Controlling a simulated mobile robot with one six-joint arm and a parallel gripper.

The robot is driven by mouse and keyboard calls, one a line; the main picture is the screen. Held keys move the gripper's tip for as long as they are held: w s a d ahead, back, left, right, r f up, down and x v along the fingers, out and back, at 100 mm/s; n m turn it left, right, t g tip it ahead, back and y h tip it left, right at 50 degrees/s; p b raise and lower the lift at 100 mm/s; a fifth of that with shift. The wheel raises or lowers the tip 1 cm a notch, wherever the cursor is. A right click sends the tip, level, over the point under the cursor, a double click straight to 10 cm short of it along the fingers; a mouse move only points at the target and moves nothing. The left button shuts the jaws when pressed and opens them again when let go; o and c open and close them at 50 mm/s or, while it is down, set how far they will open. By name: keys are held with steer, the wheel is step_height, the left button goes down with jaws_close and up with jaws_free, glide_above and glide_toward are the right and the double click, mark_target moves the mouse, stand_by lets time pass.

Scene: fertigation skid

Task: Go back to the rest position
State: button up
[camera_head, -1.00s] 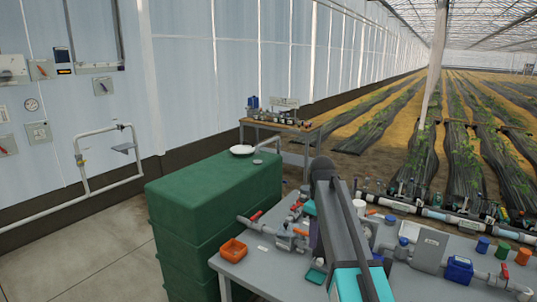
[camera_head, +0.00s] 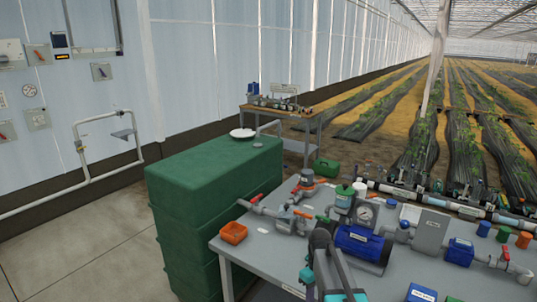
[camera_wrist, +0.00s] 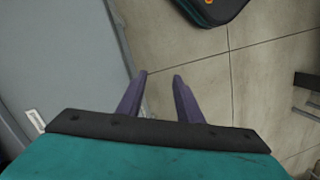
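My gripper (camera_wrist: 158,75) shows in the wrist view with two purple fingers apart and nothing between them. In the head view my arm rises from the bottom edge in front of the grey table (camera_head: 262,262). My gripper's fingers cannot be made out in the head view.
A wooden bench (camera_head: 310,117) is behind. Floor (camera_head: 90,245) is clear at lower left.

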steer(key=s+f+m+g+b, duration=0.1)
steer(key=s+f+m+b, duration=0.2)
steer(key=s+f, duration=1.3)
steer(key=s+f+m+g+b, duration=0.2)
steer(key=s+f+m, duration=0.1)
steer(key=s+f, duration=1.3)
steer(key=s, duration=0.4)
steer(key=shift+s+d+f+m+g+b, duration=0.15)
steer(key=shift+s+d+m+g+b, duration=0.15)
steer(key=shift+s+b, duration=0.1)
steer(key=shift+a, duration=0.1)
